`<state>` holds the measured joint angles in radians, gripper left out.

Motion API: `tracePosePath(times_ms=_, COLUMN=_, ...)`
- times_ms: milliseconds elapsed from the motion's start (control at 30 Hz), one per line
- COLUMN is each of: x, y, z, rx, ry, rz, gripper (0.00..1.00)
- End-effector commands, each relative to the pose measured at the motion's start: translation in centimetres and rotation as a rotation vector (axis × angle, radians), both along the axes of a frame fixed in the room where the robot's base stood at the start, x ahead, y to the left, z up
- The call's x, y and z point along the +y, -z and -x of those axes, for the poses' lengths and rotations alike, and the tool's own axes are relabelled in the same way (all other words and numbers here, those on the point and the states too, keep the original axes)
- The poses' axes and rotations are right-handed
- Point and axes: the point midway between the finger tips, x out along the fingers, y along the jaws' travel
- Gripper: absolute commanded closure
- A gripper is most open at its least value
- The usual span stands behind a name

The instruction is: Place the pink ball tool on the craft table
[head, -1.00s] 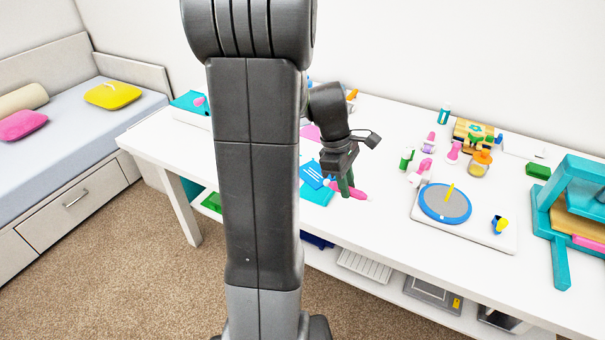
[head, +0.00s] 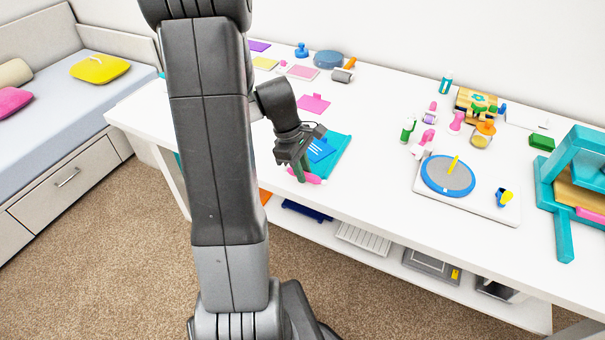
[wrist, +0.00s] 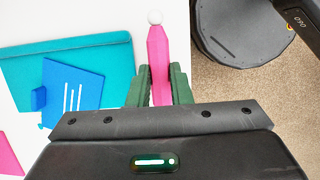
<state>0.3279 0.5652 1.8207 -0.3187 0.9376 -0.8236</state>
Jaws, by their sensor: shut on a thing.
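The pink ball tool (wrist: 157,52) is a slim pink handle with a white ball at its tip. My gripper (wrist: 158,78) is shut on it, with a green finger on each side in the wrist view. The tool also shows in the head view (head: 315,179), partly hidden by my gripper (head: 302,173). In the head view it appears at the front edge of the white craft table (head: 378,195). Whether it touches the tabletop, I cannot tell.
A teal folder (head: 338,155) and a blue card (head: 320,150) lie beside my gripper. A blue-rimmed turntable (head: 447,181) and a teal press (head: 588,160) stand further right. White tabletop is bare between the folder and the turntable. A shelf runs below.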

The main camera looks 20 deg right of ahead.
Motion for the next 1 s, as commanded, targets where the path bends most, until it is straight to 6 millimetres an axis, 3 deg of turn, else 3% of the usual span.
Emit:
tracePosePath(times_ms=100, x=0.0, y=1.8, z=0.0, rx=0.003, ry=0.001, rz=-0.002, gripper=1.0)
tracePosePath(times_ms=467, x=0.0, y=2.3, z=0.0, rx=0.001, ry=0.0, rz=-0.001, gripper=1.0)
tracePosePath(times_ms=500, x=0.0, y=2.2, z=0.0, rx=0.001, ry=0.0, rz=-0.001, gripper=0.78)
tracePosePath(times_ms=533, x=0.0, y=2.2, z=0.0, rx=0.001, ry=0.0, rz=-0.001, gripper=0.73)
tracePosePath(times_ms=867, x=0.0, y=2.1, z=0.0, rx=0.001, ry=0.0, rz=-0.001, gripper=0.73)
tracePosePath(times_ms=1000, x=0.1, y=1.1, z=-0.2, rx=-0.004, ry=0.0, rz=0.001, gripper=0.73)
